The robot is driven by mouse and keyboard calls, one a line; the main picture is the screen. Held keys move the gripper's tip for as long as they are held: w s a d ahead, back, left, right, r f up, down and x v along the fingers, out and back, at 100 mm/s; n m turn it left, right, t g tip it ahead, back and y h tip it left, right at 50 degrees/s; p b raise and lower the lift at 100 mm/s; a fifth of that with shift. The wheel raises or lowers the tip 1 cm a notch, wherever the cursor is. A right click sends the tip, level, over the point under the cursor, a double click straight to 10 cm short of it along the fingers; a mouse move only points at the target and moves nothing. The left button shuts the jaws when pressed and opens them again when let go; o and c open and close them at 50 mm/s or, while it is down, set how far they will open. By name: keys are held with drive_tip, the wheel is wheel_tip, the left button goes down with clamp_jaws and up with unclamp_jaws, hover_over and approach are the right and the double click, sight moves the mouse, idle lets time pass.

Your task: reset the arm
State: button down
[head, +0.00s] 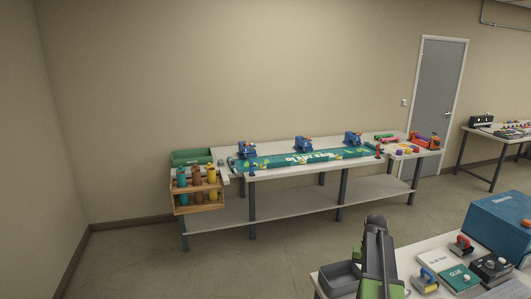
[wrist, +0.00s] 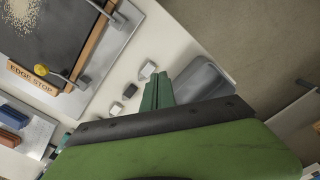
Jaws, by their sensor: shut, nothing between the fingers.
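My arm rises at the lower right of the head view, with my gripper (head: 376,222) at its upper end in front of the near table. In the wrist view my gripper (wrist: 157,90) shows as narrow green fingers closed together, with nothing held. A wide green and black part of my arm fills the bottom of that view and hides what lies beneath.
Small blocks (wrist: 130,90) and an edge-stop board (wrist: 60,40) show in the wrist view. Open floor (head: 285,250) separates the long wall bench (head: 285,203).

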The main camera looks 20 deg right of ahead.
drive_tip(key=w+a+f+n+b, duration=0.2)
drive_tip(key=a, duration=1)
drive_tip(key=w+a+f+n+b, duration=0.1)
drive_tip(key=w+a+f+n, duration=0.15)
drive_tip(key=a, duration=0.85)
drive_tip(key=s+a+n+b, duration=0.1)
drive_tip(key=s+a, duration=0.2)
drive_tip(key=a, duration=0.5)
drive_tip(key=s+a+f+n+b, duration=0.1)
drive_tip(key=s+a+n, duration=0.1)
drive_tip(key=a, duration=0.6)
drive_tip(key=shift+s+a+f, duration=0.3)
drive_tip(key=shift+s+a, duration=0.1)
drive_tip(key=shift+s, duration=0.25)
